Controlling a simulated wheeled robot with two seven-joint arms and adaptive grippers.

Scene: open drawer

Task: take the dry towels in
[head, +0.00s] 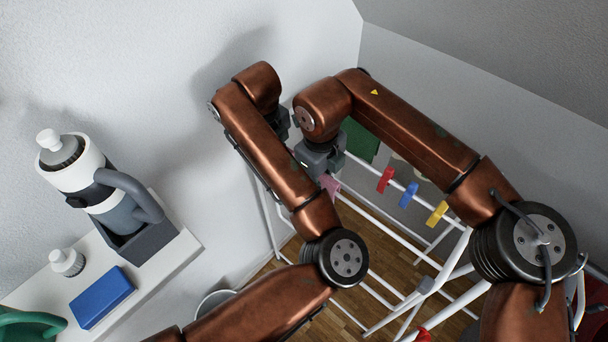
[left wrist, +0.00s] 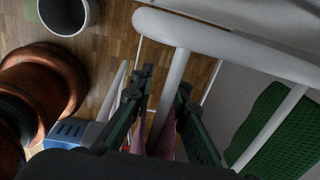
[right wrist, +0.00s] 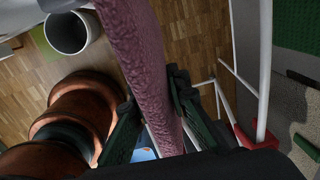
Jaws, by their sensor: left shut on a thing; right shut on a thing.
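A pink towel (right wrist: 150,65) runs between the fingers of my right gripper (right wrist: 150,95), which is shut on it. In the head view, only a small piece of the pink towel (head: 330,184) shows below the right gripper (head: 318,160). My left gripper (left wrist: 166,95) is shut on pink cloth (left wrist: 163,135) beside a white rail of the drying rack (left wrist: 225,45); in the head view it is mostly hidden behind the arms. A green towel (head: 360,142) hangs on the rack behind the right arm; it also shows in the left wrist view (left wrist: 270,122).
Red (head: 386,180), blue (head: 408,195) and yellow (head: 437,213) pegs sit on a rack rail. A white bin (left wrist: 64,12) stands on the wooden floor. A white shelf (head: 165,275) at left holds a flask-like appliance (head: 75,165), a blue block (head: 102,298) and a green object (head: 30,322).

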